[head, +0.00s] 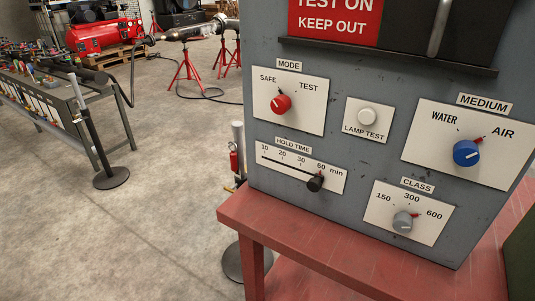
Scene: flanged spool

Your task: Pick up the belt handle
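No gripper of mine is in view. A small red piece (233,158) sits against a pale post (239,150) just left of the grey control box. It may be the belt handle, but it is too small to be sure. The post's lower part is partly hidden by the red table, and its dark round base (236,262) shows beside the table leg. A second post (88,125), dark with a pale upper part, stands at the left on a round black base (111,178). No stretched belt is clearly visible between the two posts.
The grey control box (350,185) with knobs and a slider stands on a red table (285,240) at the right. A long bench (100,112) with fittings is at the left. Red tripod stands (187,68) and a red compressor (103,36) are behind. The middle floor is open.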

